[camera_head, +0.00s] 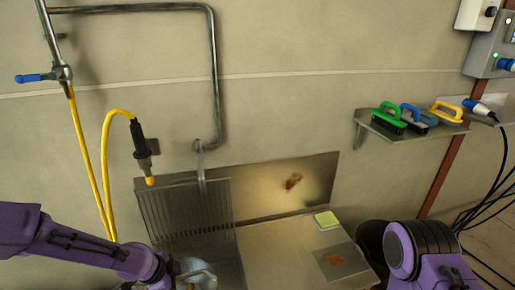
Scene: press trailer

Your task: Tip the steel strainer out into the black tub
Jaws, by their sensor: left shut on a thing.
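A grey steel strainer (196,272) shows at the bottom edge, left of centre, partly cut off by the frame. My left gripper (186,282) is at its left side, shut on it; the fingertips are mostly hidden at the bottom edge. I cannot see what the strainer holds. It is in front of the ribbed sink area. A dark rounded shape shows beside my right arm at the lower right; I cannot tell whether it is the black tub or part of my arm. My right gripper is out of view.
A steel worktop (275,245) holds a yellow-green sponge (327,220) and a plate with a brown stain (335,261). A ribbed drainer (185,212) stands left of it. A yellow hose (84,150) hangs at left. A wall shelf (410,132) carries several brushes.

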